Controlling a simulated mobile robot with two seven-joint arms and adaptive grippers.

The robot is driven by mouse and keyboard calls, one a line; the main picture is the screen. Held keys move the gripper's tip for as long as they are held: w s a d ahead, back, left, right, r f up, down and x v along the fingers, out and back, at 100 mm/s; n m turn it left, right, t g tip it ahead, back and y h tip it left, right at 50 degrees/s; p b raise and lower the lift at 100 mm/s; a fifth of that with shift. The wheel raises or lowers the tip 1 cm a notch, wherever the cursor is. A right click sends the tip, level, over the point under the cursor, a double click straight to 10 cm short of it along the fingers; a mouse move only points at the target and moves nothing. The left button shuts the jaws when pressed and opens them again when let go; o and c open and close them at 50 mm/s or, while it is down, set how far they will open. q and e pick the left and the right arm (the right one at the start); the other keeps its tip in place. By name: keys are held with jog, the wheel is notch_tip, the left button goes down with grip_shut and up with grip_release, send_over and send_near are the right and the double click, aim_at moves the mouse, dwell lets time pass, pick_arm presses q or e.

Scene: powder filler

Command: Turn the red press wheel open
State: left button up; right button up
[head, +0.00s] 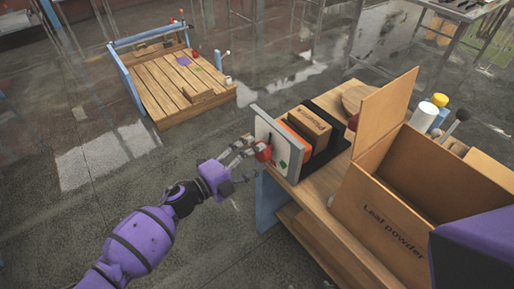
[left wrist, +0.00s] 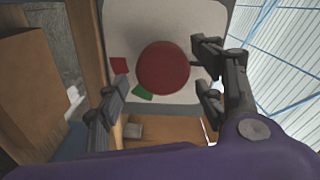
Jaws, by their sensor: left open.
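The red press wheel (left wrist: 163,68) is a round red disc on a pale panel (left wrist: 206,22) in the left wrist view. A red mark (left wrist: 118,65) and a green mark (left wrist: 143,94) lie on the panel beside it. In the head view the wheel (head: 263,152) shows at the front of the press, partly hidden by my fingers. My left gripper (head: 243,149) is open, with its fingers to either side of the wheel in the left wrist view; I cannot tell whether they touch it. My right gripper is not in view.
The press stands on a wooden bench (head: 335,167) beside a brown box (head: 308,127). A low wooden platform (head: 165,85) is farther back. The floor at left is clear.

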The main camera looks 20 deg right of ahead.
pick_arm(q)
jog(key=v, duration=0.9)
jog(key=shift+a, duration=0.25)
jog(key=shift+s, duration=0.1)
